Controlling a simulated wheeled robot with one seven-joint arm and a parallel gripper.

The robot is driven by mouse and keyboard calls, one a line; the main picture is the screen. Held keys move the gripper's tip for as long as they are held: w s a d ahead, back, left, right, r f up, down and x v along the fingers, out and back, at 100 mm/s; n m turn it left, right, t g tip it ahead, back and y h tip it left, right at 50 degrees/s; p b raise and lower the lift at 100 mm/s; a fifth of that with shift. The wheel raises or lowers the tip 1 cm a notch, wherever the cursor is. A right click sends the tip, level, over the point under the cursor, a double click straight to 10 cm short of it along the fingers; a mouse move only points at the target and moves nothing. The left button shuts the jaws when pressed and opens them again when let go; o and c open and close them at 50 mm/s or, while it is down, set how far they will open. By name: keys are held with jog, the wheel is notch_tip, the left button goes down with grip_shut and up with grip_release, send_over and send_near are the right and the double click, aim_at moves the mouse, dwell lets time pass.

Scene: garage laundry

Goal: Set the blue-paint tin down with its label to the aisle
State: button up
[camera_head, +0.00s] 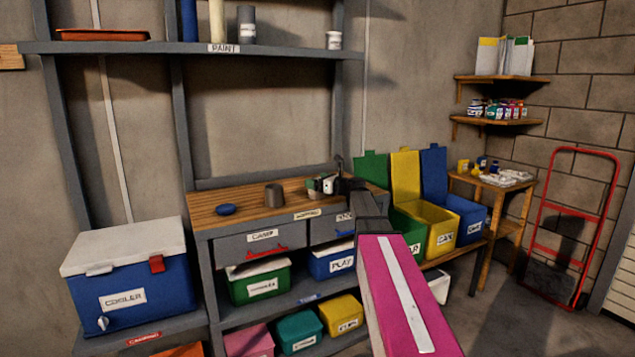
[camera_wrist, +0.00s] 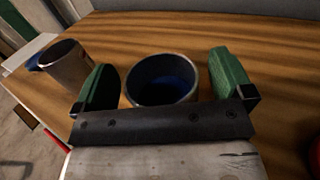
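In the wrist view a round tin with a dark rim and blue inside (camera_wrist: 163,80) stands upright on the wooden bench top. It appears to be the blue-paint tin. My gripper (camera_wrist: 165,88) is open, with one green-padded finger on each side of the tin and a narrow gap at both sides. In the head view my gripper (camera_head: 326,184) is low over the back right of the workbench (camera_head: 240,203), and it largely hides the tin. The tin's label cannot be made out in either view.
A grey cylinder (camera_head: 275,195) and a blue object (camera_head: 225,210) stand left of my gripper on the bench. A shelf labelled PAINT (camera_head: 290,51) runs above. Green, yellow and blue bins (camera_head: 428,222) stand to the right. Bare bench lies at the left end.

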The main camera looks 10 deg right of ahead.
jog(key=shift+r, duration=0.15)
jog(key=v, duration=1.2)
